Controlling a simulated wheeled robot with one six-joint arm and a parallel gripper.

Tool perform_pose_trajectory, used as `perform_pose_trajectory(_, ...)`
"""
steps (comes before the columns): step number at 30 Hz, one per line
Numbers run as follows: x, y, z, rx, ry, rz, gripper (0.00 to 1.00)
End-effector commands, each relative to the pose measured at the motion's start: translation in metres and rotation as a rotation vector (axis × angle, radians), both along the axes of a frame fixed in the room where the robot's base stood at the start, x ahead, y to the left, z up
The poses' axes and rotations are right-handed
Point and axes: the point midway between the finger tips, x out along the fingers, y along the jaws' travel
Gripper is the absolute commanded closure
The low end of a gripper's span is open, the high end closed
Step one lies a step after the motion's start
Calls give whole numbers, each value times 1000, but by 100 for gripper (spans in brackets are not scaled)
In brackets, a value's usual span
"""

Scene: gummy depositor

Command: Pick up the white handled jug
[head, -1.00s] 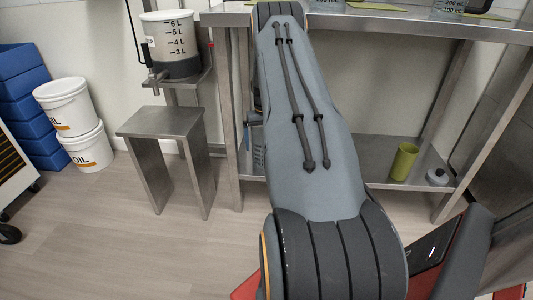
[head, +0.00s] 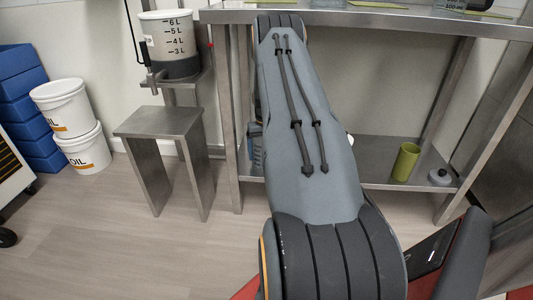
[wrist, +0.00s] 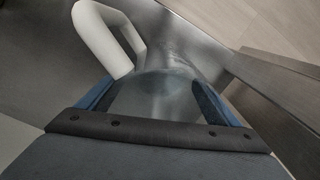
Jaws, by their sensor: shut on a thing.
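The white handled jug shows in the wrist view by its thick white handle (wrist: 104,40) at the upper left and its clear, greyish body (wrist: 172,62) between the fingers. My gripper (wrist: 157,97) is shut on the jug's body, one blue-sided finger on each side. The handle stands off to the left of the fingers. The jug's far parts are hard to make out against the grey steel. In the head view my arm hides the gripper and most or all of the jug; only a small white spot shows at the arm's right edge.
To the left are a steel stool (head: 158,122), a graduated container (head: 170,45), white buckets (head: 62,108) and blue crates (head: 22,80). The floor in front is clear.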

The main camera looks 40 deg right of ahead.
Motion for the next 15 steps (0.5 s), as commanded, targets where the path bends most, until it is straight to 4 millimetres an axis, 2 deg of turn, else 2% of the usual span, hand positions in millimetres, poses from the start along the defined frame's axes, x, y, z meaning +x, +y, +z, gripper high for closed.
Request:
perform_pose_trajectory(8, 0, 0, 7, 0, -1, 0, 41)
perform_pose_trajectory(15, 0, 0, 34, -1, -2, 0, 41)
